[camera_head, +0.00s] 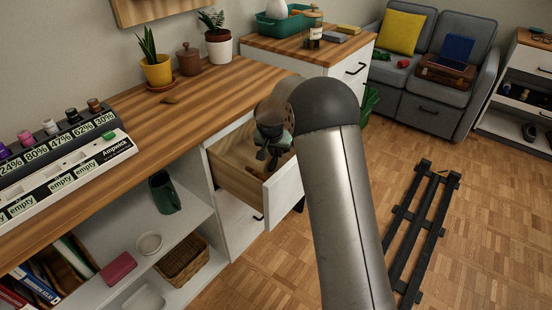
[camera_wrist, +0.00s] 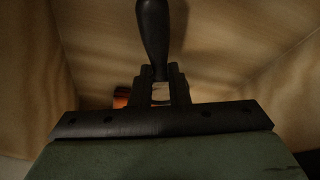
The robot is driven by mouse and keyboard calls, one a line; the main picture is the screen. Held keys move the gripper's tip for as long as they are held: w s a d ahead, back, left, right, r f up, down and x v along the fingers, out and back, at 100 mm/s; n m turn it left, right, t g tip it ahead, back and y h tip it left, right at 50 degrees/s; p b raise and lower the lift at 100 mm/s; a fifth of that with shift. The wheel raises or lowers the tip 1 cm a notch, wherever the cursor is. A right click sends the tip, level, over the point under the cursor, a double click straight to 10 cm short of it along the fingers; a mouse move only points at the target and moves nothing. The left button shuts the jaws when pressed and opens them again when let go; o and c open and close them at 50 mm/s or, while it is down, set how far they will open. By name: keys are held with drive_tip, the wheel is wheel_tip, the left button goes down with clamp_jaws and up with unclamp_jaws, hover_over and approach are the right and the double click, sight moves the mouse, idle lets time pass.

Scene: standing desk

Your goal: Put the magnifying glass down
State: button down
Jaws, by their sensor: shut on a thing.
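My gripper (camera_head: 272,148) is at the open drawer (camera_head: 226,168) of the desk, over or inside its wooden interior. In the wrist view, its two fingers (camera_wrist: 161,92) are shut on a dark, rounded handle (camera_wrist: 154,38), which I take to be the magnifying glass. The handle points away from the fingers; the lens is not clearly visible. The drawer's wooden floor and walls surround it. I cannot tell whether the handle touches the floor. In the head view, my arm and gripper hide the magnifying glass.
A small orange-brown object (camera_wrist: 122,97) lies left of the fingers in the wrist view. The drawer's white front (camera_head: 284,192) stands out from the desk. The wooden desktop (camera_head: 140,100) holds a yellow plant pot (camera_head: 157,72) and a label rack (camera_head: 70,170); its middle is mostly clear.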

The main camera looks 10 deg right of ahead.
drive_tip(key=shift+f, duration=1.2)
drive_tip(key=shift+f+b, duration=0.25)
drive_tip(key=shift+b, duration=0.1)
drive_tip(key=c, duration=1.4)
unclamp_jaws()
drive_tip(key=shift+r, duration=0.1)
drive_tip(key=shift+s+r+p, duration=0.15)
drive_tip(key=shift+r+p, duration=0.2)
drive_tip(key=shift+r, duration=0.2)
drive_tip(key=p+v, duration=0.2)
drive_tip(key=v, duration=0.9)
drive_tip(key=shift+r, duration=0.1)
